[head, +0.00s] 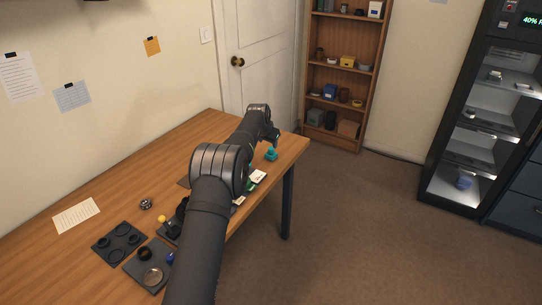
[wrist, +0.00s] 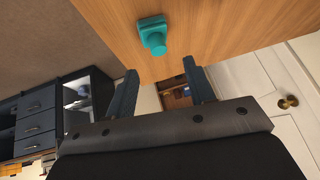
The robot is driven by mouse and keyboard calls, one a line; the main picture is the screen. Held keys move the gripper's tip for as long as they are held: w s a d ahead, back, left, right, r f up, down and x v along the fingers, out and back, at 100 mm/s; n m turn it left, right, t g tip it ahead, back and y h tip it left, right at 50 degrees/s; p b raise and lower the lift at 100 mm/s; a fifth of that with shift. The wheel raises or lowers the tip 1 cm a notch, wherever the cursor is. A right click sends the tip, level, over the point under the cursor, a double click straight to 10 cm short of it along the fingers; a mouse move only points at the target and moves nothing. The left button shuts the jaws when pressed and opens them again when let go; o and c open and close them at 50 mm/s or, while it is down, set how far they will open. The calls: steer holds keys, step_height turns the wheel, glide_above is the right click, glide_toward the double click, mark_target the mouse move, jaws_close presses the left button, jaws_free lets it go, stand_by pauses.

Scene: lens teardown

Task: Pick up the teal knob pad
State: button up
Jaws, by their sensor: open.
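The teal knob pad (head: 271,155) sits on the wooden table near its far right end. In the wrist view the teal knob pad (wrist: 154,36) shows a blocky base with a round knob, just beyond my fingertips. My gripper (wrist: 160,72) is open and empty, with its two fingers spread apart and the pad ahead of the gap between them. In the head view my gripper (head: 273,138) is above and close to the pad, partly hidden by my own wrist.
The wooden table (head: 105,190) ends close to the pad. Dark trays (head: 119,244) with rings and lens parts lie at the near end. White and green pieces (head: 258,177) lie near the pad, partly behind my arm. A bookshelf (head: 345,75) and a glass cabinet (head: 480,130) stand beyond.

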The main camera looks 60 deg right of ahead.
mark_target(271, 148)
steer(key=shift+x, duration=3.1)
steer(key=shift+s+d, duration=0.1)
jaws_close()
